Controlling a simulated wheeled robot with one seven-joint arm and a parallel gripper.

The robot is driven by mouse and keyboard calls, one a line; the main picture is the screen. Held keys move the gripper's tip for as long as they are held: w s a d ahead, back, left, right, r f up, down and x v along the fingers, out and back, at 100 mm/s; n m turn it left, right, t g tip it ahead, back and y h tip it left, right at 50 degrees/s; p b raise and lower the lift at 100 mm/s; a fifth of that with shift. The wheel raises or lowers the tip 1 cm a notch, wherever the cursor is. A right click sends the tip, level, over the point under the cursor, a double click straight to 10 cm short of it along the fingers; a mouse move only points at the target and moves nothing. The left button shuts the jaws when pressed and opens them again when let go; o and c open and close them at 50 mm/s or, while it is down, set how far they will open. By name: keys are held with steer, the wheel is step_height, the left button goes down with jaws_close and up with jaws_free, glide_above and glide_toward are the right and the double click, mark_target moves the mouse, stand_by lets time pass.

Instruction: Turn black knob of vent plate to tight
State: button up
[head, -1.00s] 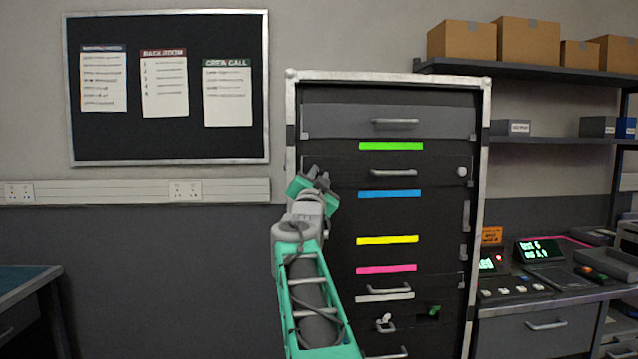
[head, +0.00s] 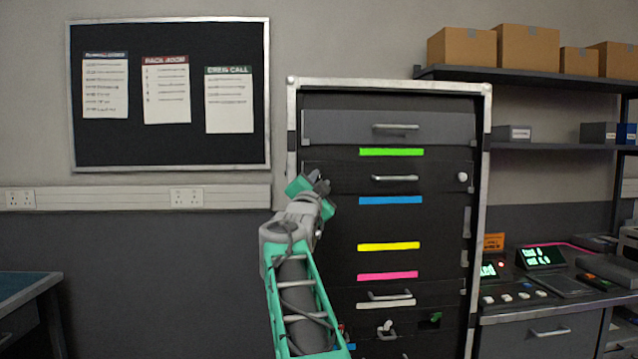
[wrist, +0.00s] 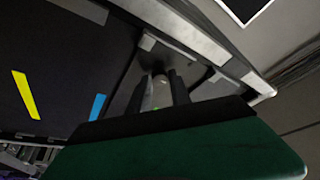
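My gripper (head: 318,183) is at the left edge of a dark plate (head: 345,178) in the rack. This plate carries a bar handle and a pale round knob (head: 462,177) at its right end. In the wrist view, the two dark fingers of my gripper (wrist: 162,80) stand apart. A dark round knob (wrist: 160,68) shows at their tips, against the plate. The fingers look to be around or just before it; whether they press on it is unclear. In the head view my gripper hides this knob. I cannot read its setting.
The rack's pale metal frame (head: 291,130) runs close to my gripper on the left. A grey drawer (head: 345,127) is above; coloured strips, including a blue strip (head: 390,200), are below. A control desk (head: 540,300) stands at the right.

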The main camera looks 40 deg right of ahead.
steer(key=o, duration=0.3)
steer(key=shift+o, duration=0.2)
steer(key=b+v, duration=0.2)
steer(key=v, duration=0.5)
steer(key=shift+s+a, duration=0.25)
steer(key=shift+s, duration=0.05)
steer(key=shift+f, duration=0.15)
